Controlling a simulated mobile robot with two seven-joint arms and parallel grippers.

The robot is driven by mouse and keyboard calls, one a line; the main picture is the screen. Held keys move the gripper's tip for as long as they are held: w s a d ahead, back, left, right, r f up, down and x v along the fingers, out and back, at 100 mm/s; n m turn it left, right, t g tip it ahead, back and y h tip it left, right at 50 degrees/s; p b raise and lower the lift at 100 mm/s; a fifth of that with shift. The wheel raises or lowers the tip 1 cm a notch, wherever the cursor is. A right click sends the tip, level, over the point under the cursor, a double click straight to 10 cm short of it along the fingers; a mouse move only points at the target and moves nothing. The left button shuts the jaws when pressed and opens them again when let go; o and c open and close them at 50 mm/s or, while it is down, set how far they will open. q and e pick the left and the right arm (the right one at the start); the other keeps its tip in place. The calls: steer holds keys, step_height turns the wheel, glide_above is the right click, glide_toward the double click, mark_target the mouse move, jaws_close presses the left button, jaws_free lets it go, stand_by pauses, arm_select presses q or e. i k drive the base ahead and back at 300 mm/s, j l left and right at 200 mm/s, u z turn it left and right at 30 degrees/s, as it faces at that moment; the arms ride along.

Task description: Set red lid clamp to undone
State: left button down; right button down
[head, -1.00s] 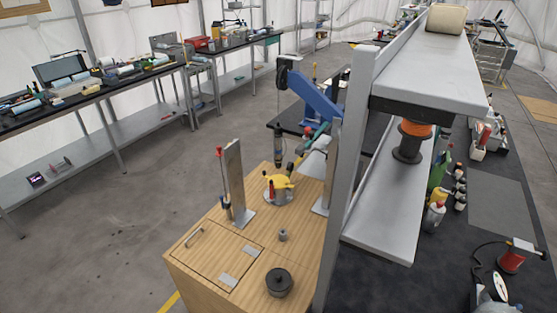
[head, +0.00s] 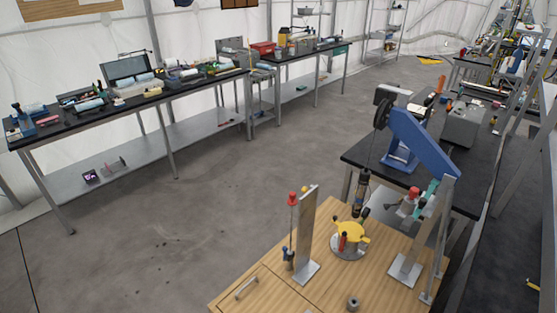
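A round pot with a yellow lid (head: 352,229) stands on the wooden bench top. A small red upright part (head: 342,241) at the lid's left front edge looks like the red lid clamp; it is too small to tell whether it is done up or undone. A red-knobbed lever (head: 292,199) stands beside an upright metal plate (head: 307,235) to the left of the pot. Neither of my grippers is in view.
The wooden bench (head: 323,270) also carries a small metal cylinder (head: 353,303). Open grey floor (head: 180,240) lies left of the bench. Black-topped tables (head: 170,95) line the wall.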

mark_target(343, 234)
steer(key=i+j+z, duration=0.2)
steer(key=i, duration=0.4)
steer(key=i+j+z, duration=0.2)
steer(key=i, duration=0.35)
steer(key=i+j+z, duration=0.25)
steer(key=i, duration=0.3)
steer(key=i+j+z, duration=0.2)
steer(key=z, duration=0.25)
steer(key=i+j+z, duration=0.2)
steer(key=z, duration=0.25)
steer(key=i+j+z, duration=0.15)
steer(key=j+z, duration=1.65)
steer(key=l, duration=0.1)
